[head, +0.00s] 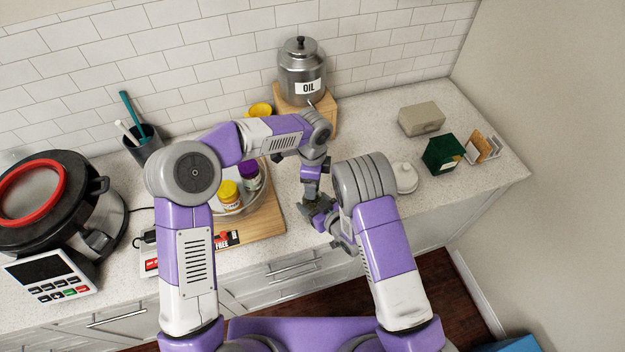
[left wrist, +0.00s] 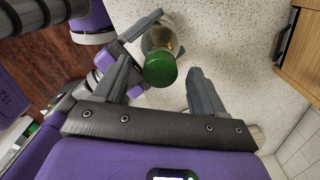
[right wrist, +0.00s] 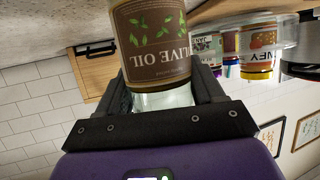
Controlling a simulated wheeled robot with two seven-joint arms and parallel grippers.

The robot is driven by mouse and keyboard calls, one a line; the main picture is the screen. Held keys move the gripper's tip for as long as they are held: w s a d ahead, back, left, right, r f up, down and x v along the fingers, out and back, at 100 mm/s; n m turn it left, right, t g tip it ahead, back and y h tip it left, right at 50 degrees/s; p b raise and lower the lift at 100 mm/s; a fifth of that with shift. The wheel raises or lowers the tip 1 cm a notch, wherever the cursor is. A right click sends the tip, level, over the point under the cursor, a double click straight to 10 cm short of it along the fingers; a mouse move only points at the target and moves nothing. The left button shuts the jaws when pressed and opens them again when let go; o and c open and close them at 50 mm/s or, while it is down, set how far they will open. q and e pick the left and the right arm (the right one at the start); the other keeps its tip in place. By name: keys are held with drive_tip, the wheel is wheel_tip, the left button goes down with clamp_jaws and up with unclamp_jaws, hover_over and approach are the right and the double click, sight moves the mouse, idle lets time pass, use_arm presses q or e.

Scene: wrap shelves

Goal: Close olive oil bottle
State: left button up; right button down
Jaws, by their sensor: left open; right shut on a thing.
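The olive oil bottle, with its brown label (right wrist: 155,45), is held between the fingers of my right gripper (right wrist: 165,88) in the right wrist view. In the left wrist view its clear body (left wrist: 161,36) shows beyond a green cap (left wrist: 160,69). The cap sits at the bottle's top; I cannot tell if it is tight. My left gripper (left wrist: 160,62) is open, with the cap between its fingers and a gap visible on each side. In the head view both grippers meet above the counter's front edge, and the arms mostly hide the bottle.
A wooden board with a clear bowl (head: 258,203) of jars is left of the grippers. A steel oil canister (head: 302,72) stands behind on a wooden stand. A white lidded dish (head: 405,178) and green box (head: 443,154) are at right. The counter between them is partly clear.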

use_arm(q)
wheel_tip(320, 180, up, 12)
idle(0.4)
drive_tip(key=shift+f, duration=0.1)
use_arm(e)
drive_tip(key=shift+c, duration=0.3)
unclamp_jaws()
use_arm(q)
drive_tip(key=shift+f+b, duration=0.55)
drive_tip(key=shift+f, duration=0.05)
use_arm(e)
drive_tip(key=v, duration=0.7)
drive_tip(key=shift+s, duration=0.2)
drive_tip(key=shift+d+r, duration=0.15)
